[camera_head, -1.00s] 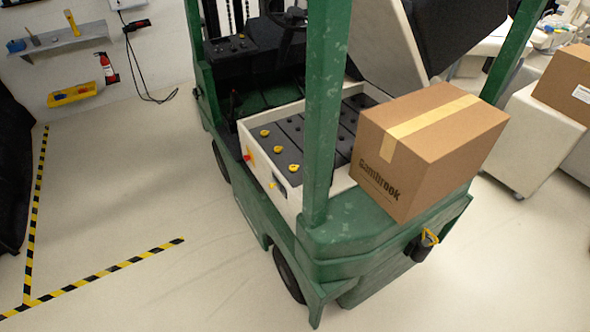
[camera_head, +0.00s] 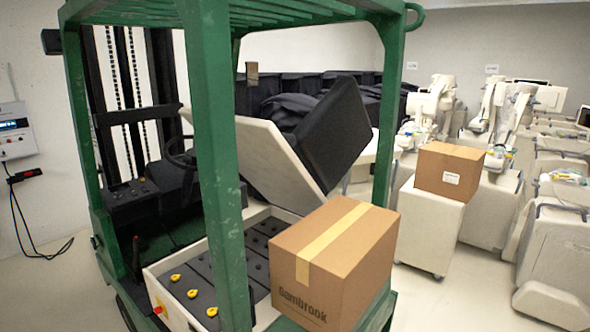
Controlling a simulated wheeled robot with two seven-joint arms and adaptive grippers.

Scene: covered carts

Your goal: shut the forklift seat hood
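The forklift seat hood (camera_head: 262,158) is raised and tilted open, its pale panel carrying the black seat (camera_head: 335,125) on its upper side. Below it the battery compartment (camera_head: 208,280) lies exposed, with dark cells and several yellow caps. The green forklift frame (camera_head: 216,150) stands around it, one post in front of the hood. A cardboard box (camera_head: 335,265) marked Gambrook sits on the rear of the forklift, close to the compartment. Neither of my grippers shows in the head view.
A second cardboard box (camera_head: 450,170) rests on a white cabinet (camera_head: 428,225) at the right. White medical-looking machines (camera_head: 555,245) crowd the right side. A wall charger (camera_head: 15,130) with hanging cables is at the left. Some floor is clear at the lower left and right.

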